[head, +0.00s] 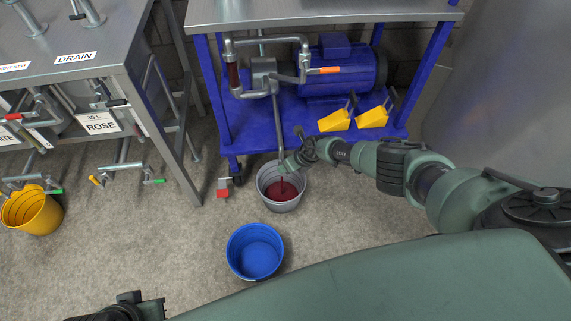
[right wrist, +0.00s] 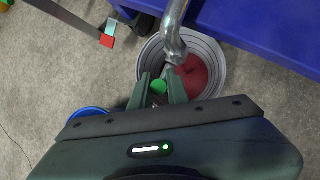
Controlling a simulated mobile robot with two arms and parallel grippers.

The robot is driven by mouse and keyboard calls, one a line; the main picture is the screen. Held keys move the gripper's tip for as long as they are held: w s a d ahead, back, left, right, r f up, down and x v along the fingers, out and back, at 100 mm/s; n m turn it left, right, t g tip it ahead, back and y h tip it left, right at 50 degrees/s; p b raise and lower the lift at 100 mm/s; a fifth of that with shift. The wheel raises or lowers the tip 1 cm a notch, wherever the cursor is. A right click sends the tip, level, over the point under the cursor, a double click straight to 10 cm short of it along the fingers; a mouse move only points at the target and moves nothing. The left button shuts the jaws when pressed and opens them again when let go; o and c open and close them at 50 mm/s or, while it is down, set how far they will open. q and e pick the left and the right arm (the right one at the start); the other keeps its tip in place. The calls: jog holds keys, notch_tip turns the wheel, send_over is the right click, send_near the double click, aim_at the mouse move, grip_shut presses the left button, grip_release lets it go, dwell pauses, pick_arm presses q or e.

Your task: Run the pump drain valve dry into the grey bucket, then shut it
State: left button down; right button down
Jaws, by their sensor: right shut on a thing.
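The grey bucket (head: 264,190) stands on the floor at the front of the blue pump trolley and holds dark red liquid. It also shows in the right wrist view (right wrist: 216,60). The pump (head: 264,76) sits on the trolley, and its drain pipe (head: 278,122) runs down to the bucket. My right gripper (head: 289,164) is at the pipe's lower end, over the bucket. In the right wrist view its fingers are shut on the green valve handle (right wrist: 158,87). I cannot make out a falling stream. My left gripper (head: 140,303) is partly in view at the bottom left; its jaws are unclear.
A blue bucket (head: 255,252) stands on the floor in front of the grey one. Yellow wedges (head: 336,121) lie on the trolley's lower shelf (head: 300,108). A steel bench (head: 108,45) with valves and a yellow bucket (head: 32,212) are at left.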

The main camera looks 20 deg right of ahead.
pick_arm(q)
jog(key=shift+r, duration=0.4)
pick_arm(e)
jog(key=shift+a, duration=0.1)
jog(key=c, duration=1.4)
grip_release()
pick_arm(q)
jog(key=shift+w+r+p, duration=0.1)
jog(key=shift+p, duration=0.25)
